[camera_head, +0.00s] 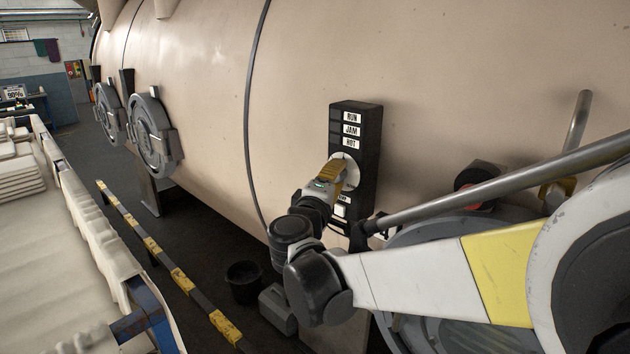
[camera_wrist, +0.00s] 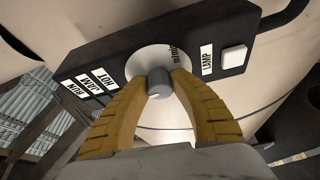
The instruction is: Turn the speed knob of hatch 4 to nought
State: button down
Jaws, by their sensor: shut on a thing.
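The speed knob (camera_wrist: 159,84) is a small grey cylinder on a round white dial (camera_wrist: 142,62). It is on a black control box (camera_head: 368,119) on the side of the big beige vessel. My gripper (camera_wrist: 160,82) has its yellow-brown fingers shut on the knob, one fingertip on each side. In the head view my gripper (camera_head: 338,169) reaches the dial (camera_head: 349,165) and hides the knob there. Part of the dial's printing shows in the wrist view, but I cannot read the knob's setting.
Labels RUN, JAM and HOT (camera_head: 351,131) are above the dial. A white button (camera_wrist: 233,57) beside the LAMP label is close to my fingers. A grey bar (camera_head: 490,185) crosses at the right. A black bucket (camera_head: 243,282) and yellow-black rail (camera_head: 165,260) are at the floor.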

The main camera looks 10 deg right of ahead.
jog(key=shift+m, duration=0.7)
jog(key=shift+b, duration=0.35)
jog(key=c, duration=1.1)
grip_release()
jog(key=v, duration=1.2)
jog(key=shift+f, duration=0.3)
